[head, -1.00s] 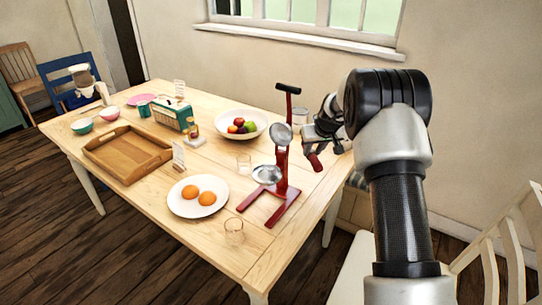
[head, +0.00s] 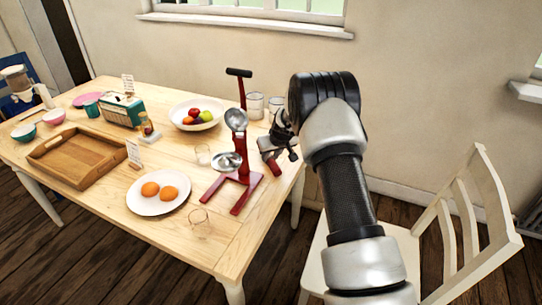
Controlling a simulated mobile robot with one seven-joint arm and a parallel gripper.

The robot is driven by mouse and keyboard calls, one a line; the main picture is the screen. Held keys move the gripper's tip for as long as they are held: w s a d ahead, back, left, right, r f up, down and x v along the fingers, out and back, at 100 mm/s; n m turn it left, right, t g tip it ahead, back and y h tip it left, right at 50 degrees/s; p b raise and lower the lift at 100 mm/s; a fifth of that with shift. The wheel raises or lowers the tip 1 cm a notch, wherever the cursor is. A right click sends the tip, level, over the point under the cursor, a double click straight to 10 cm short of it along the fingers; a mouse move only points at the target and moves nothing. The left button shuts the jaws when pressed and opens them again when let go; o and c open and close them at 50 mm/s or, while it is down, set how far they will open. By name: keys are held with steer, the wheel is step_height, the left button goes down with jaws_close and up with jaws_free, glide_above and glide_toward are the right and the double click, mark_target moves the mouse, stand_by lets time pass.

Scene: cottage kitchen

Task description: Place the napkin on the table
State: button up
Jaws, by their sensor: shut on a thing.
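My gripper (head: 275,150) is at the right end of the wooden table (head: 190,228), just right of the red press. It is small and partly hidden by my own arm. A small dark red piece (head: 273,166) shows at its fingers and looks like the folded napkin held there, though its shape is hard to make out. I cannot tell whether it touches the table top. No other napkin shows.
The red press (head: 241,168) stands close to the gripper, with glasses (head: 255,104) behind. A plate with oranges (head: 137,205), an empty glass (head: 199,228), a fruit bowl (head: 178,119) and a wooden tray (head: 40,152) are on the table. A white chair (head: 465,225) stands right.

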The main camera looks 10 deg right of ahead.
steer(key=shift+f, duration=0.2)
steer(key=o, duration=1.1)
steer(key=shift+r, duration=0.1)
